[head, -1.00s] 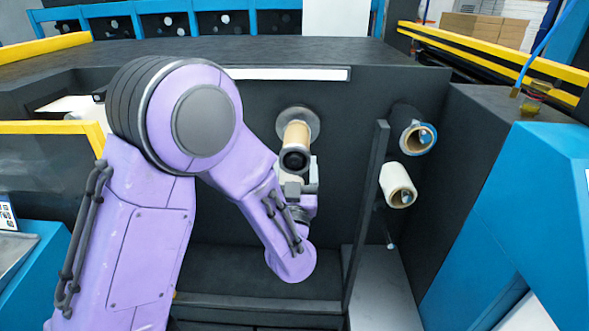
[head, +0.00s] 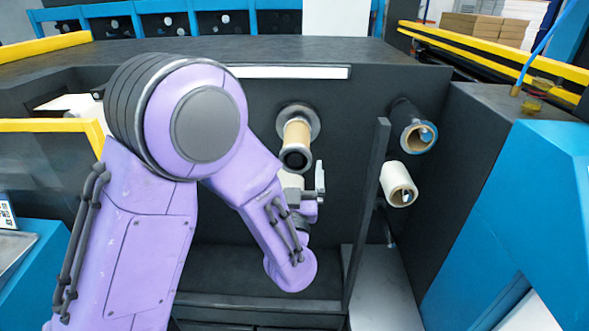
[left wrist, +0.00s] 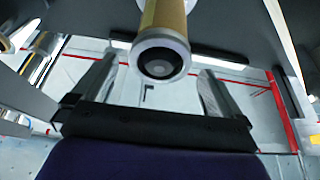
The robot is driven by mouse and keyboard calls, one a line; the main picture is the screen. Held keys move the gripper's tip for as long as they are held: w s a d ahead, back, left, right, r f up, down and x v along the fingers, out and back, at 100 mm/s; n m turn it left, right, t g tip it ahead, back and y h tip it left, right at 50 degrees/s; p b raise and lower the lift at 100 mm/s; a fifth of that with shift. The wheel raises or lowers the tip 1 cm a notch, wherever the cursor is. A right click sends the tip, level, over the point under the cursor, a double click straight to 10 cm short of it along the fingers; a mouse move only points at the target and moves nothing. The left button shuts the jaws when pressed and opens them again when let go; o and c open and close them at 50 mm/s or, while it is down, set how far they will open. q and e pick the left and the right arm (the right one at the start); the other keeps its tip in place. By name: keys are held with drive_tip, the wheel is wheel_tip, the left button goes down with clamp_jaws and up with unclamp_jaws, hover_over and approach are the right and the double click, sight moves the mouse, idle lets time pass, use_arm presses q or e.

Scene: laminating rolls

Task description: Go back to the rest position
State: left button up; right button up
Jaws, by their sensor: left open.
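My left gripper (left wrist: 155,92) is open and empty in the left wrist view, its two fingers spread wide. A tan roll core with a dark end (left wrist: 162,55) lies between and beyond the fingers in that view, with no visible contact. In the head view the same tan core (head: 296,140) sits on a round flange on the dark machine wall. My left gripper (head: 312,183) shows there just below and right of the core's end, partly hidden by my purple arm. My right gripper is not in view.
A dark roll (head: 412,130) and a white roll (head: 398,185) stick out from the wall at the right. A dark upright post (head: 366,215) stands between them and my left gripper. A blue machine cover (head: 520,220) is at the far right.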

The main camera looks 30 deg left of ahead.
use_arm(q)
drive_tip(key=p+v, duration=0.2)
drive_tip(key=v, duration=0.7)
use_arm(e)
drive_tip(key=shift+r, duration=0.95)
use_arm(q)
wheel_tip(320, 180, down, 18)
drive_tip(key=w+d+m+g+h, duration=0.1)
drive_tip(key=d+g+h, duration=0.1)
drive_tip(key=g+h, duration=0.5)
drive_tip(key=s+a+f+g, duration=0.3)
drive_tip(key=s+f+g, duration=0.1)
drive_tip(key=s+f, duration=0.6)
drive_tip(key=s+a+f+n+g+h+b, duration=0.1)
drive_tip(key=s+f+g, duration=0.3)
drive_tip(key=s+f, duration=0.7)
drive_tip(key=shift+s+a+f+g, duration=0.35)
drive_tip(key=shift+s+a, duration=0.25)
drive_tip(key=shift+a, duration=0.3)
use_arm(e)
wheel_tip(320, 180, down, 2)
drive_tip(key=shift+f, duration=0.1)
